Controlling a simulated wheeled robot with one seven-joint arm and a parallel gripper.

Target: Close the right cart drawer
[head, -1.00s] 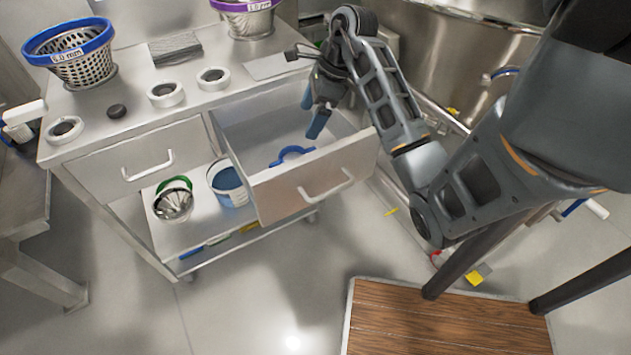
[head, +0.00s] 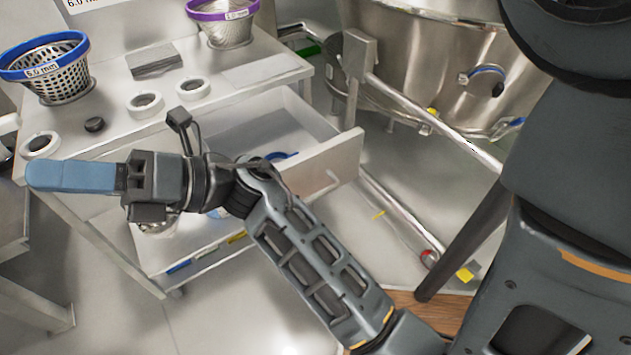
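The right cart drawer (head: 336,161) stands open, pulled out from the steel cart (head: 228,97). Its front panel and part of its handle (head: 322,192) show to the right of my arm. Inside lies a blue ring-shaped item (head: 281,156), partly hidden by my wrist. My gripper (head: 75,177) is left of the open drawer, in front of the cart, pointing left with its blue fingers. It appears apart from the drawer front. The fingers line up in this view, so the gap between them does not show. My forearm and wrist hide the left drawer and part of the drawer front.
Sieve baskets with a blue rim (head: 45,70) and a purple rim (head: 223,22), white rings (head: 146,104) and a dark stack (head: 153,60) sit on the cart top. A large steel vessel (head: 430,60) and pipe rail (head: 440,125) stand at right. Open floor lies in front.

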